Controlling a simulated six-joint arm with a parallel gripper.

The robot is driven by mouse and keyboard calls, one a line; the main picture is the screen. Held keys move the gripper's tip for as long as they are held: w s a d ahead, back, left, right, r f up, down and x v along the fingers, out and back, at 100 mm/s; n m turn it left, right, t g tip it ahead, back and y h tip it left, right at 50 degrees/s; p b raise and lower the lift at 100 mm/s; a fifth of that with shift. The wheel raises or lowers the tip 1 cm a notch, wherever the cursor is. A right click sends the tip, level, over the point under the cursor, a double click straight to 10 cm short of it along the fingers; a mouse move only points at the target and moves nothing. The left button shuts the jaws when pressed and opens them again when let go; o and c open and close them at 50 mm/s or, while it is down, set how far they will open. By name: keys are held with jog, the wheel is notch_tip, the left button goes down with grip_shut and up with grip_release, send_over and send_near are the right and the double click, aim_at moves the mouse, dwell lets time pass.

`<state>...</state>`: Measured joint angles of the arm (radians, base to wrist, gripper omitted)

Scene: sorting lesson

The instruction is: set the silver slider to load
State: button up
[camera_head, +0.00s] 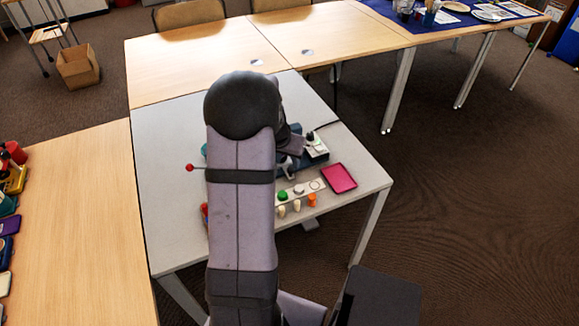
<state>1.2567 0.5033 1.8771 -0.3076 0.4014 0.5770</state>
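A small device with a pale top panel (316,146) and a dark blue body stands on the grey table, right of my arm. A black cable runs from its back. The silver slider and any load marking are too small to make out or hidden by my arm. My gripper (287,168) is low over the table, just left of and nearer than the device. My arm covers much of it, and I cannot tell whether its fingers are apart or touching anything.
A pink tray (339,178) lies right of a white strip (299,190) with small green, cream and orange pieces by it. A red ball on a thin rod (190,168) sticks out left of my arm. The grey table's (165,215) left part is mostly clear.

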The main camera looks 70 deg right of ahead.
aim_at(290, 169)
jog(key=shift+p+x, duration=0.4)
jog(key=shift+x, duration=2.85)
grip_shut()
jog(key=shift+w, duration=0.1)
